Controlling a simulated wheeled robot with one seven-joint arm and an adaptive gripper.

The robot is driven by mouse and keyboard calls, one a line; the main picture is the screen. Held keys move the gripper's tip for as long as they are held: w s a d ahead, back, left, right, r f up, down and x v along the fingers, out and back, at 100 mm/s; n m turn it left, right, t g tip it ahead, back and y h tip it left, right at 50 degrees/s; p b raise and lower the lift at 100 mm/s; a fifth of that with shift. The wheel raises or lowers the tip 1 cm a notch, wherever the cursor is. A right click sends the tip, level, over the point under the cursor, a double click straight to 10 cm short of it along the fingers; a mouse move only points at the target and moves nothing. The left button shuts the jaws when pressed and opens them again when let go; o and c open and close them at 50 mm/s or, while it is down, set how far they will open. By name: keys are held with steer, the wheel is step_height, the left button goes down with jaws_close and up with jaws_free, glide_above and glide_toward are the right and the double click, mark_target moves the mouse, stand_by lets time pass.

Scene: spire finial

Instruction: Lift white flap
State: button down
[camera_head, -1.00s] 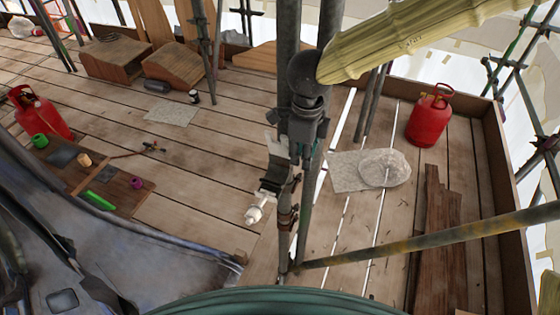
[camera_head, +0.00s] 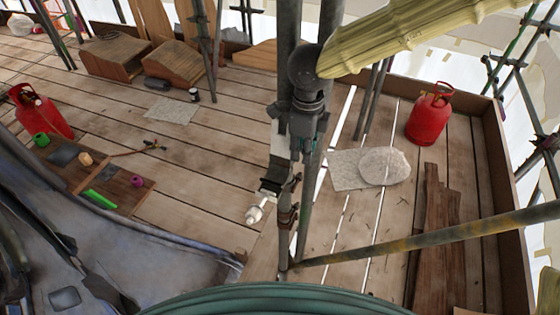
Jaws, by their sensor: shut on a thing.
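My gripper (camera_head: 301,146) points down beside the upright scaffold poles in the middle of the head view. Its jaws are shut at the pale upper edge of the white flap (camera_head: 281,147), which is narrow and partly hidden by the fingers and poles. Below it, a dark clamp-like piece (camera_head: 270,187) and a white rounded fitting (camera_head: 254,213) stick out to the left of the poles. The exact contact between fingertips and flap is too small to make out.
Upright scaffold poles (camera_head: 304,215) stand close to my gripper, and a slanting pole (camera_head: 430,238) crosses at the right. Red gas bottles stand at right (camera_head: 428,118) and left (camera_head: 42,112). A pale slab (camera_head: 384,166) lies on the planks.

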steer(key=shift+w+d, duration=0.25)
steer(key=shift+w, duration=0.3)
steer(key=shift+s+a+r, duration=0.1)
steer(key=shift+s+a, duration=0.1)
steer(key=shift+s, duration=0.4)
steer(key=shift+s+a+r, duration=0.15)
steer(key=shift+s+a, duration=0.05)
steer(key=shift+s, duration=0.35)
steer(key=shift+s+a+r, duration=0.1)
steer(key=shift+s+a, duration=0.1)
steer(key=shift+s, duration=0.4)
stand_by(0.5)
steer(key=shift+s+a+r, duration=0.1)
steer(key=shift+s+r, duration=0.15)
steer(key=shift+r, duration=1.15)
steer(key=shift+s+r, duration=0.2)
steer(key=shift+r, duration=1.15)
stand_by(0.5)
